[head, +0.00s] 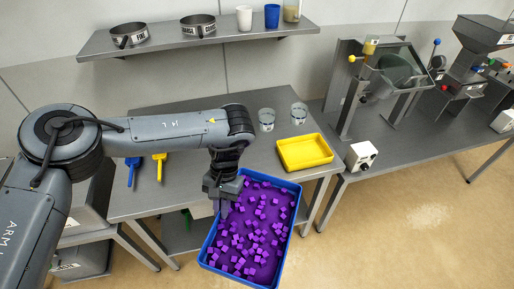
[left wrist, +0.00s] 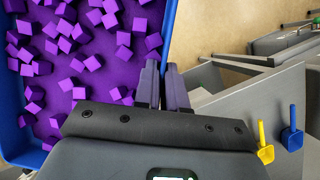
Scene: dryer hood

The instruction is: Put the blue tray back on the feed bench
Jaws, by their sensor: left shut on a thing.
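The blue tray (head: 290,236) holds many small purple cubes on a purple floor. It hangs in the air over the front edge of the grey bench (head: 188,178), with most of it out over the floor. My left gripper (head: 223,204) is shut on the tray's left wall near the back corner. In the left wrist view the two dark fingers (left wrist: 161,86) pinch the blue rim (left wrist: 168,28), and the cubes lie beside them. The fingertips are partly hidden in the head view. My right gripper is not in view.
On the bench stand a yellow tray (head: 304,152), two clear beakers (head: 266,119), a blue scoop (head: 133,172) and a yellow scoop (head: 160,166). The middle of the bench is bare. A shelf (head: 220,33) with sieves and cups hangs above. Another bench with machines (head: 440,130) is at right.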

